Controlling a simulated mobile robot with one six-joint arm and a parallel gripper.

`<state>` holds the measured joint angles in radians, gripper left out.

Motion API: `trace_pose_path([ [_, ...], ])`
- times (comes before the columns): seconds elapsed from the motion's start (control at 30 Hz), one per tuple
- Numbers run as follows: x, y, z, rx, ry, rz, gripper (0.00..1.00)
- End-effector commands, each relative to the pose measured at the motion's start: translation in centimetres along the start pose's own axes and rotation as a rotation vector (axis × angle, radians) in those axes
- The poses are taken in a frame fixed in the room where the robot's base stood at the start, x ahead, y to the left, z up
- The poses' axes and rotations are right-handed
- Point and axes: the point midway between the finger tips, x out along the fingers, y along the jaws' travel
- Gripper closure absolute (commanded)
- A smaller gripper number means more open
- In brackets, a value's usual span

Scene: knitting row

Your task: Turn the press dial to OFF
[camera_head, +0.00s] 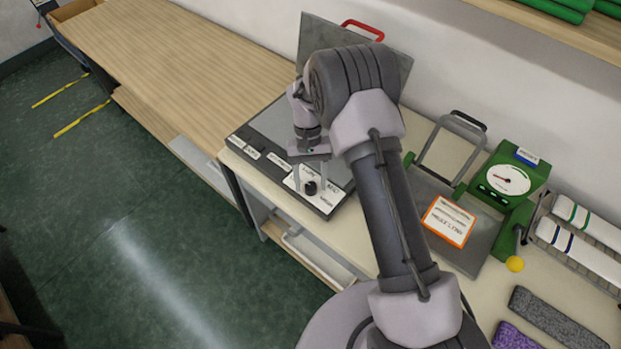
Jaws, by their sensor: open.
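The press (270,122) is a flat grey unit with a raised lid and a red handle (362,29). It stands near the front edge of the table. The press dial (310,188) is a small black knob on a white labelled plate at the press's front right corner. My gripper (310,187) points down over the dial with its fingers apart, one on each side of the knob. I cannot tell whether the fingers touch it. The lettering around the dial is too small to read, so its setting is unclear. My arm hides part of the press's right side.
A green scale with a round white face (503,180) stands to the right, near an orange-framed card (448,220). White rolls (580,251) and grey and purple knitted pieces (555,317) lie further right. A long wooden counter (190,60) runs left, mostly clear.

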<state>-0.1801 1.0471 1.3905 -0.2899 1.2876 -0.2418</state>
Motion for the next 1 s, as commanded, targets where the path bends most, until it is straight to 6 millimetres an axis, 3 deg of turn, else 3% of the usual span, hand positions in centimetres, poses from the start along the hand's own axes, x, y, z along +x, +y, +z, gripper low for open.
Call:
trace_pose_path([
  [0.17,-2.0,0.0,0.0,0.0,0.002,0.0,0.47],
  [0.5,-11.5,0.0,0.1,0.0,0.004,0.0,0.47],
  [0.7,-15.9,0.0,0.0,0.0,0.002,0.0,0.47],
  [0.83,-17.2,0.0,0.0,0.0,0.002,0.0,0.47],
  [1.0,-17.4,0.0,0.0,0.0,0.0,0.0,0.47],
])
